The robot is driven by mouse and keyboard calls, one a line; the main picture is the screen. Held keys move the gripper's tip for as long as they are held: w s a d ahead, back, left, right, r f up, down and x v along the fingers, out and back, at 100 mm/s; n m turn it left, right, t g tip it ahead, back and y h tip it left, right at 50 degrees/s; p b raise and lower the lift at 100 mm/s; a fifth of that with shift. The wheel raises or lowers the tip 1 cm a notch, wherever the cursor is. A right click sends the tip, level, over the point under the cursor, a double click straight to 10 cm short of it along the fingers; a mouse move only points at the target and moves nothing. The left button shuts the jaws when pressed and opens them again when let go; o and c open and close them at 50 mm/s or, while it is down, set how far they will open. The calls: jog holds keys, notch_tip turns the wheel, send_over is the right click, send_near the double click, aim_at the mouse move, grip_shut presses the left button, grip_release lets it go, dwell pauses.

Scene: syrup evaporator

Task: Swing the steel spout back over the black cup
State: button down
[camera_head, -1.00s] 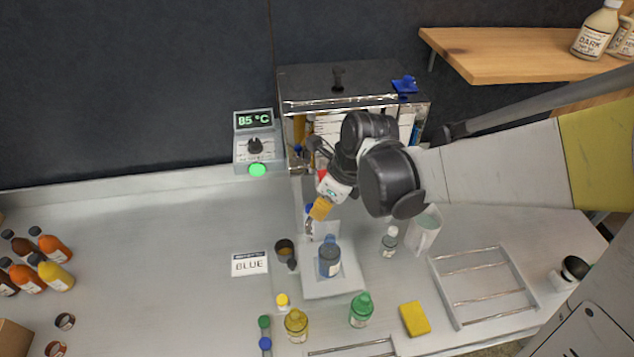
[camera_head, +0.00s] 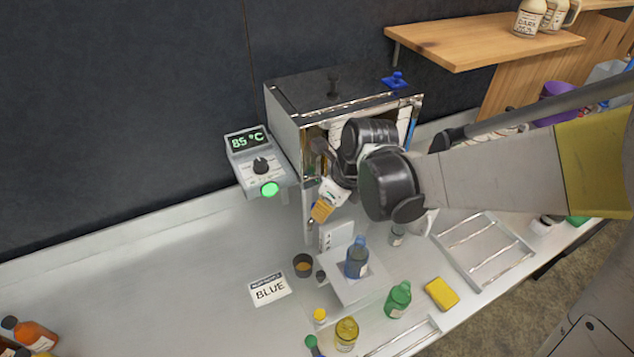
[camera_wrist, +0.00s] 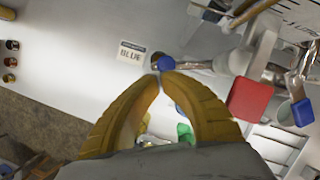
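My gripper (camera_head: 320,212) points down in front of the steel evaporator, its yellow fingers pressed close together at the tips. In the wrist view the fingertips (camera_wrist: 162,77) nearly meet, with no thing clearly between them. Just beyond them is a blue round end on a steel bar (camera_wrist: 198,67), which looks like the spout; whether they touch it I cannot tell. The black cup (camera_head: 303,266), with amber liquid inside, stands on the counter below and left of the gripper. A blue bottle (camera_head: 356,259) stands on a white platform right of the cup.
A BLUE card (camera_head: 269,289) lies left of the cup. The 85 °C controller (camera_head: 258,158) is left of the evaporator (camera_head: 284,113). A green bottle (camera_head: 398,299), yellow bottle (camera_head: 345,335) and sponge (camera_head: 441,293) stand in front. Red (camera_wrist: 249,99) and blue (camera_wrist: 303,111) blocks are close at right.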

jog(key=shift+w+a, duration=0.15)
jog(key=shift+a, duration=0.2)
jog(key=shift+w+a, duration=0.65)
jog(key=shift+w, duration=0.15)
jog(key=shift+r, duration=0.1)
